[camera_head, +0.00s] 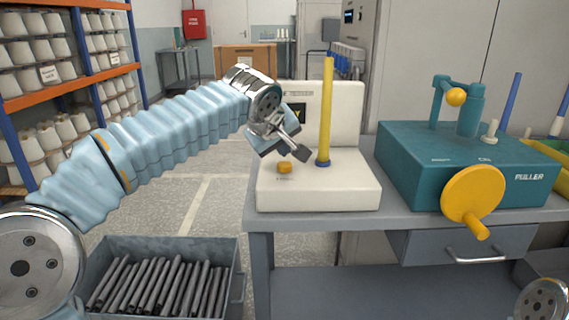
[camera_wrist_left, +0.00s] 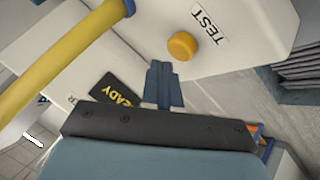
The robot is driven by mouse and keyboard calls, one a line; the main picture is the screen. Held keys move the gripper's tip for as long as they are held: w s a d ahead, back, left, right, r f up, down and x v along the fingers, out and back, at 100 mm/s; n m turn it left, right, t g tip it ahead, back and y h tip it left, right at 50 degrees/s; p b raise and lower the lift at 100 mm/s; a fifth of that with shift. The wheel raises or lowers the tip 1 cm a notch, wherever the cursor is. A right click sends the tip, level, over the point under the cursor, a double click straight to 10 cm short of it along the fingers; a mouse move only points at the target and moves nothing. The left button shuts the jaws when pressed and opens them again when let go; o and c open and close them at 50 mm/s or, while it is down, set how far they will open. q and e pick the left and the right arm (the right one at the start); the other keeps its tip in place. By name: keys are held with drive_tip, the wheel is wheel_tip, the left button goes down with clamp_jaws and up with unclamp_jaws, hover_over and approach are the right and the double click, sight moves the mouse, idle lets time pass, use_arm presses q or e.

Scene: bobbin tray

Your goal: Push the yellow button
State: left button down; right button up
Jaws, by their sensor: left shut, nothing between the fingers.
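The yellow button (camera_head: 284,168) is a short round knob on the top of the white tester (camera_head: 340,193), near its left front. In the left wrist view the button (camera_wrist_left: 182,46) sits beside a TEST label (camera_wrist_left: 207,25). My left gripper (camera_head: 304,155) is shut and empty. In the head view it is above and a little to the right of the button, apart from it. In the left wrist view the closed fingertips (camera_wrist_left: 162,68) point toward the button's left side, with a gap. My right gripper is not in view.
A tall yellow rod (camera_head: 327,108) stands on the tester, close to the right of my left gripper. A teal machine (camera_head: 400,158) with a yellow handwheel (camera_head: 473,196) stands on the table to the right. A grey bin of dark rods (camera_head: 230,247) is below left.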

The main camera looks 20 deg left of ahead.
sight(282, 165)
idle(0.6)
use_arm(q)
drive_tip(key=shift+f+b, duration=0.4)
drive_tip(key=shift+f, duration=0.05)
drive_tip(key=shift+f+b, duration=0.45)
drive_tip(key=shift+f, duration=0.1)
idle(0.5)
idle(0.3)
drive_tip(key=shift+r+p, duration=0.85)
drive_tip(key=shift+r, duration=0.15)
wheel_tip(282, 165, up, 3)
drive_tip(key=p, duration=0.2)
drive_tip(key=shift+p, duration=0.35)
drive_tip(key=shift+r+p, duration=0.35)
drive_tip(key=shift+r, duration=0.65)
